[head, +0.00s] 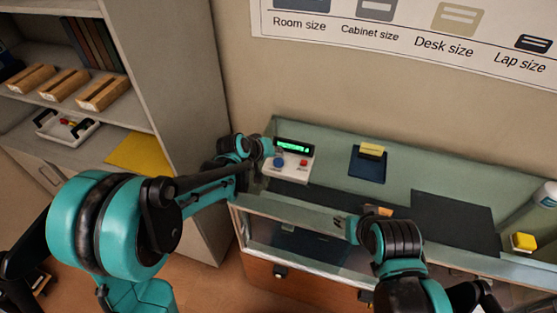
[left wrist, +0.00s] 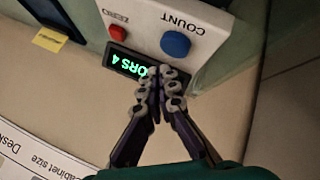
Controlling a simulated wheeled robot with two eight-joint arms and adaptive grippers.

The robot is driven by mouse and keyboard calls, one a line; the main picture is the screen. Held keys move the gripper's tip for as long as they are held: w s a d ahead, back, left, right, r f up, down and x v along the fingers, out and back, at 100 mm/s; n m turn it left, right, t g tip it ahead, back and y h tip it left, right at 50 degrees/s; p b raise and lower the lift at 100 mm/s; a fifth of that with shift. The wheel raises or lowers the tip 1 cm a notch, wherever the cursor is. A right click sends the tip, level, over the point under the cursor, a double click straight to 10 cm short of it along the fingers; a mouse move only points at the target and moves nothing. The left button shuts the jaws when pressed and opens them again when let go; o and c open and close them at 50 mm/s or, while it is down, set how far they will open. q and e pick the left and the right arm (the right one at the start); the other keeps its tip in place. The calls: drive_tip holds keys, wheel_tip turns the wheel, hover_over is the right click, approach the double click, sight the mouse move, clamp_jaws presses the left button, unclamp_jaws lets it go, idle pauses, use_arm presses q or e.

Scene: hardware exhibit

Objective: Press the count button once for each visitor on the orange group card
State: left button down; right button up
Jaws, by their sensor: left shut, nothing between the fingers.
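The white counter box (head: 268,174) stands at the left end of the display case. It has a blue count button (head: 279,162), a red button (head: 303,163) and a lit green display (head: 293,147).
A dark mat (head: 455,222) lies on the case's right part. Another yellow block (head: 523,241) is far right. A shelf unit (head: 185,100) stands left, beside the case.

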sight(277, 163)
use_arm(q)
drive_tip(key=shift+r+p, duration=1.2)
drive_tip(key=shift+r, duration=0.85)
use_arm(e)
wheel_tip(277, 163, up, 3)
drive_tip(key=shift+f, duration=0.1)
